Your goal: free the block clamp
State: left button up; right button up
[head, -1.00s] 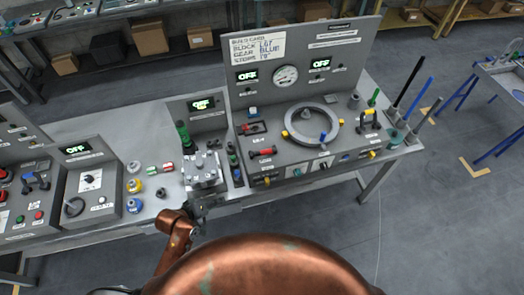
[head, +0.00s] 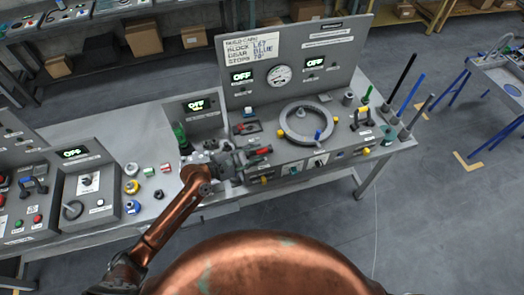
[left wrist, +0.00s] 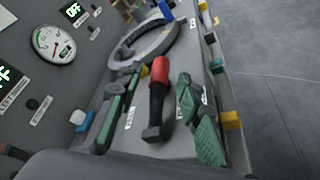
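A lever with a red grip (head: 263,151) and a dark end lies on the grey panel. I cannot read its label, so I cannot tell if it is the block clamp. It also shows large in the left wrist view (left wrist: 158,88). My left gripper (head: 254,157) is open, its green-padded fingers on either side of the lever; contact is not visible. The block station (head: 208,124) stands left of the panel, with a green upright handle (head: 180,134); my arm hides most of its metal block. My right gripper is not in view.
A grey ring (head: 308,124) with coloured tabs lies right of the lever. A dial gauge (head: 279,75) and lit OFF displays are on the upright panel behind. A blue-and-white button (left wrist: 80,121) is close by. Small coloured parts lie on the bench left of the block station.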

pick_arm(q)
jog(key=shift+x, duration=1.85)
jog(key=shift+c, duration=0.6)
grip_shut()
